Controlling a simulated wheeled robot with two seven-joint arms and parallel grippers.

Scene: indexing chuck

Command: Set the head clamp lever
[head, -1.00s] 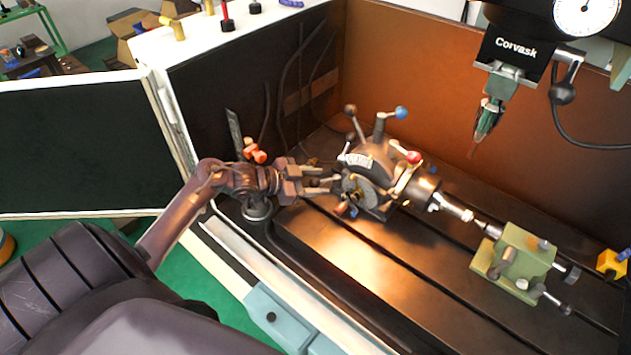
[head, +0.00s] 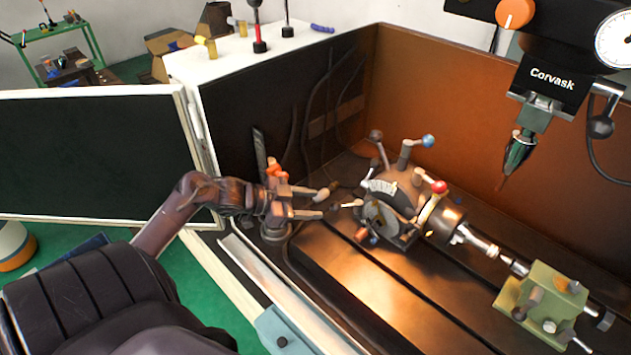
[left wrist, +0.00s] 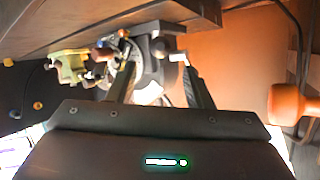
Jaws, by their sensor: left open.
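The indexing head (head: 408,190) sits on the slotted machine table with its round faceplate facing left. Several levers stick out of it: one with a blue ball (head: 428,140), one with a brownish ball (head: 376,136), one with a red ball (head: 439,187). I cannot tell which is the clamp lever. My left gripper (head: 327,201) is open and empty, just left of the head, fingers pointing at it, with a small gap. In the left wrist view the head (left wrist: 150,70) shows beyond and between my spread fingers (left wrist: 160,88), with a dark-knobbed lever (left wrist: 160,48) near the right finger.
A green tailstock (head: 545,298) stands right of the head. A spindle with a tool (head: 520,150) hangs above right. An orange-red handled item (head: 275,168) stands close behind my left wrist. Enclosure walls (head: 470,110) bound the back. The front table surface (head: 335,265) is clear.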

